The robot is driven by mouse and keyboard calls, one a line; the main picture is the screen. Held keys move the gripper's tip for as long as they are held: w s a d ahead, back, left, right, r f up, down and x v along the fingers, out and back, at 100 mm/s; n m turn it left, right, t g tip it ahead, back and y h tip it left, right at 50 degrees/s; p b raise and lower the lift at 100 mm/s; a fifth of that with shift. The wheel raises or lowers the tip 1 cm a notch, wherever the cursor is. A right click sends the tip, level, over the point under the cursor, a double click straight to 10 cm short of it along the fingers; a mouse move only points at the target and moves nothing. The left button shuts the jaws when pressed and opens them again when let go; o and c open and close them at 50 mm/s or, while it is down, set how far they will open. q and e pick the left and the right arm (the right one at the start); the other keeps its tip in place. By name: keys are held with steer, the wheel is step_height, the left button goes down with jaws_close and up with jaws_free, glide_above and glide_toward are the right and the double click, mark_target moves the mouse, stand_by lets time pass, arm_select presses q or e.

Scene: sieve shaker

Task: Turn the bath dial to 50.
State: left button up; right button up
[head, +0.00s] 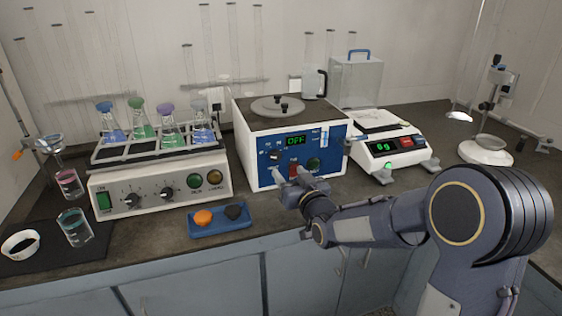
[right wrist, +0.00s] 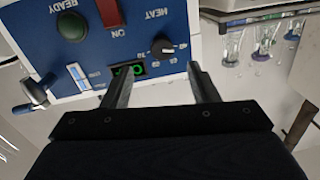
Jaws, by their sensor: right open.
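The water bath (head: 262,118) is a white box with a blue front panel, and its green display (head: 296,140) reads OFF. Its dial (head: 274,156) is a small dark knob at the panel's left, ringed by small marks. In the right wrist view, which is upside down, the dial (right wrist: 163,47) shows beside the word HEAT; its exact setting is too small to read. My right gripper (head: 290,177) is open and empty in front of the lower panel. In the wrist view its fingers (right wrist: 160,70) are apart, with the dial showing beyond the gap.
A red switch (head: 293,170) and a green READY light (head: 313,164) sit right of the dial. A shaker with flasks (head: 160,185) stands left, a balance (head: 393,148) right. A blue tray (head: 222,228) lies in front.

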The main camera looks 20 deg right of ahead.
mark_target(277, 158)
steer(key=w, duration=0.5)
steer(key=w+a+p, duration=0.1)
steer(key=w, duration=0.2)
steer(key=shift+r, duration=0.1)
steer(key=c, duration=1)
